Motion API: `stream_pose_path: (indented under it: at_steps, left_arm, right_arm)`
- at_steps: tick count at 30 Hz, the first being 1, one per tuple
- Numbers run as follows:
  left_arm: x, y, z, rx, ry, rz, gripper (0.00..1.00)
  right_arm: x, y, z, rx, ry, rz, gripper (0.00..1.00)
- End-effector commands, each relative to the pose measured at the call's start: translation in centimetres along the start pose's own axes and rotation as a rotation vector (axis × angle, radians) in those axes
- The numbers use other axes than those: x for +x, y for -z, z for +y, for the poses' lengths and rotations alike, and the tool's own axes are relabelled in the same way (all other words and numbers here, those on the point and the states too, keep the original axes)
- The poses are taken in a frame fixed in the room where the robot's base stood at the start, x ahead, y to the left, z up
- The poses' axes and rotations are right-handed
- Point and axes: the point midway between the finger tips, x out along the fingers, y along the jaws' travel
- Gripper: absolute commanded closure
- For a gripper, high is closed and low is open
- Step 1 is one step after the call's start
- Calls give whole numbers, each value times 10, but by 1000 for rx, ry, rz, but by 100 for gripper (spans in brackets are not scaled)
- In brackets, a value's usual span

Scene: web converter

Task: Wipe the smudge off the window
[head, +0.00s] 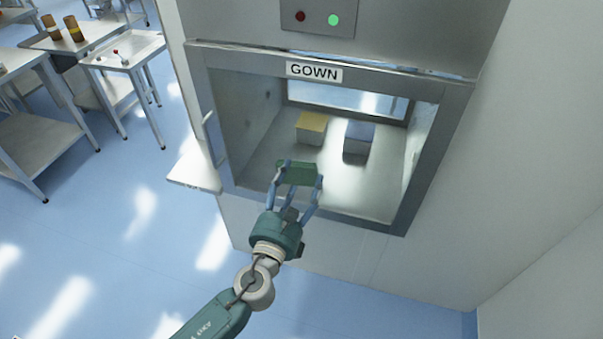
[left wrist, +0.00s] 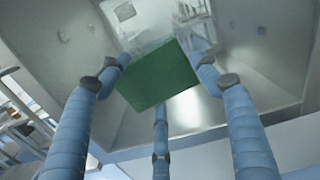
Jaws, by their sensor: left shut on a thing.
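I cannot tell whether the pad touches the glass. I cannot make out a smudge for certain; the pad and fingers hide part of the pane. My right gripper is not in view.
A handle (head: 211,138) and a small pale shelf (head: 192,167) are at the window's left. Tables (head: 125,50) stand at the upper left. The blue floor (head: 120,230) at the lower left is clear.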

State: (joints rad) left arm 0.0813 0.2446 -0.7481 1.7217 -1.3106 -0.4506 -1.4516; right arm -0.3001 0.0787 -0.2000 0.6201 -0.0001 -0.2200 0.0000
Motion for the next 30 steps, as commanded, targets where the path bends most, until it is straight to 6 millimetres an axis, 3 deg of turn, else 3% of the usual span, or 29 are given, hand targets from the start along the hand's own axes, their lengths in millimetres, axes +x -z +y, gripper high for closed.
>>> stream_pose_path:
  at_steps: [6,20,30]
  left_arm:
    - [-18,0,0,0,0,0,57]
    - [-24,0,0,0,0,1,57]
    - [-50,-1,0,-1,0,1,57]
  right_arm:
    - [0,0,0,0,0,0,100]
    - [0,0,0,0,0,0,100]
    - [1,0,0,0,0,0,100]
